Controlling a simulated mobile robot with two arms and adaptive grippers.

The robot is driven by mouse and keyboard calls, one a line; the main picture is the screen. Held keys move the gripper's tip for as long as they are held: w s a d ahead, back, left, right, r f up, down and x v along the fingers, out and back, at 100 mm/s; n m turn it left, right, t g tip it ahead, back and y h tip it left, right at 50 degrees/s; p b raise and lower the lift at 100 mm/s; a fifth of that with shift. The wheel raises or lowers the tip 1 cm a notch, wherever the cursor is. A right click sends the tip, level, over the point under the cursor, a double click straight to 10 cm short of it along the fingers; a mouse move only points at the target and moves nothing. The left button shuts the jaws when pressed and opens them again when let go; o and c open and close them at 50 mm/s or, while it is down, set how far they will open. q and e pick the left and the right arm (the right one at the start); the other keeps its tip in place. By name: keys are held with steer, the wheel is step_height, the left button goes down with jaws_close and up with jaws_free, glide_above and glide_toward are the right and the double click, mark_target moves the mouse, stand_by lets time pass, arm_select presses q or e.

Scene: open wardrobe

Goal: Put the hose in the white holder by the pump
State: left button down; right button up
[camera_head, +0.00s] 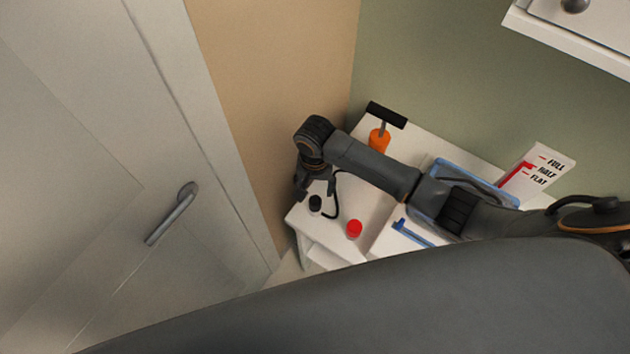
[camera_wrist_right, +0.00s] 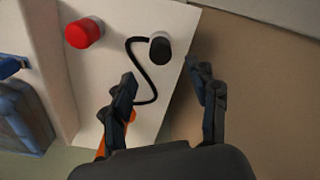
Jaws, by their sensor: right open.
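The black hose (camera_head: 336,205) curves over the white tabletop beside a short black cylinder (camera_head: 315,203). In the right wrist view the hose (camera_wrist_right: 143,75) makes an S, its far end close to the cylinder (camera_wrist_right: 160,49). I cannot tell whether they join. The cylinder has a pale rim; a separate white holder is not clear to me. The orange pump (camera_head: 379,139) with its black T-handle stands behind my right forearm. My right gripper (camera_head: 316,188) is open and empty, its fingers pointing down toward the cylinder; the fingers (camera_wrist_right: 164,76) show apart. My left gripper is not in view.
A red cap (camera_head: 354,229) stands near the table's front edge. A blue-rimmed tray (camera_head: 473,171), a blue bar (camera_head: 412,233) and a FULL/HALF/FLAT gauge board (camera_head: 540,172) lie to the right. A tan wall (camera_head: 270,60) is close left of the gripper.

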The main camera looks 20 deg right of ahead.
steer(key=shift+r, duration=1.5)
